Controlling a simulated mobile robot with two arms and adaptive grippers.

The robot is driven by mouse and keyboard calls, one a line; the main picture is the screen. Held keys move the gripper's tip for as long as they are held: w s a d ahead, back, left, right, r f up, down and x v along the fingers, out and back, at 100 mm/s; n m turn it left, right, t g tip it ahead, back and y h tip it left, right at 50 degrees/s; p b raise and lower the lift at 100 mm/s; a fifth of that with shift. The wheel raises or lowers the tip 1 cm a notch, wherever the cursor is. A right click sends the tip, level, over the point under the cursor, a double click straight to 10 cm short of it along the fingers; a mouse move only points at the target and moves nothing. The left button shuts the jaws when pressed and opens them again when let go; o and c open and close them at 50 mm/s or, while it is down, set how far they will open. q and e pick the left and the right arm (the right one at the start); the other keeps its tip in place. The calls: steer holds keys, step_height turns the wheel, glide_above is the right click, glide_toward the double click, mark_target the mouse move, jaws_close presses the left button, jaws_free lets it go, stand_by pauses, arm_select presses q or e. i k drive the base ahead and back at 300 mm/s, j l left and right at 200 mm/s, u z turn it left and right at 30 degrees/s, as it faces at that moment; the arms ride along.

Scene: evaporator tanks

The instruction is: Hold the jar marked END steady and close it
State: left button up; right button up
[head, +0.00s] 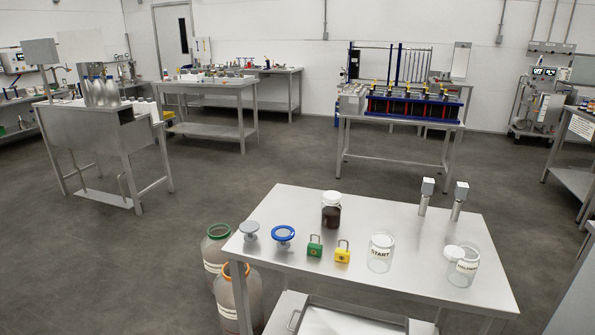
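No label reading END is legible in the head view. A clear jar marked START (380,261) stands upright near the front of the steel table (300,205). Another clear jar (463,273) near the table's right side carries a slanted label, perhaps HALFWAY. A round white lid (454,253) shows at its upper left; whether it touches the jar is unclear. A dark-filled jar (331,216) with a white top stands upright toward the back, and no label is visible on it. Neither of my grippers is in view.
The table also holds a green padlock (314,249), a yellow padlock (342,255), a blue-rimmed handwheel (283,236), a grey handwheel (249,231) and two metal posts (424,203). Two drums (239,295) stand at its left. Open floor (240,185) lies behind.

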mark_target(331, 214)
steer(key=i+j, duration=0.15)
steer(key=j, duration=0.25)
steer(key=i+j+z, duration=0.1)
steer(key=j, duration=0.25)
steer(key=i+j, duration=0.15)
steer(key=j, duration=0.25)
